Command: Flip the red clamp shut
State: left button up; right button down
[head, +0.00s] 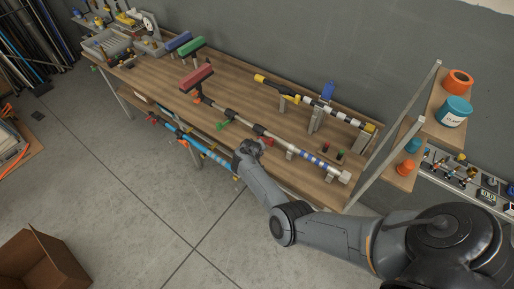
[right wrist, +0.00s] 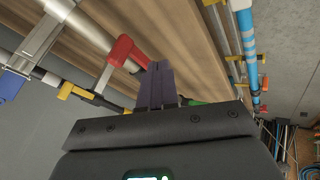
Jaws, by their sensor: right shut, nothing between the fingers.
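The red clamp (right wrist: 122,50) shows in the right wrist view as a red lever just left of my fingertips, beside the long pole. In the head view I can make out only a small reddish patch by my gripper, so the lever's angle is unclear there. My right gripper (head: 250,147) is at the front edge of the wooden bench, by the middle of the pole (head: 310,159). Its purple fingers (right wrist: 160,72) are together and empty, close to the red lever; I cannot tell whether they touch. My left gripper is not in view.
A green clamp (head: 222,125) sits farther left on the pole. A second pole (head: 338,115) with a yellow end lies behind on supports. A metal shelf post (head: 395,150) stands at the right. A blue pole (head: 218,157) runs below the bench's front edge.

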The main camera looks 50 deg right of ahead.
jog(key=s+d+p+v, duration=0.1)
jog(key=v, duration=0.6)
jog(key=shift+r, duration=0.25)
jog(key=shift+s+a, duration=0.1)
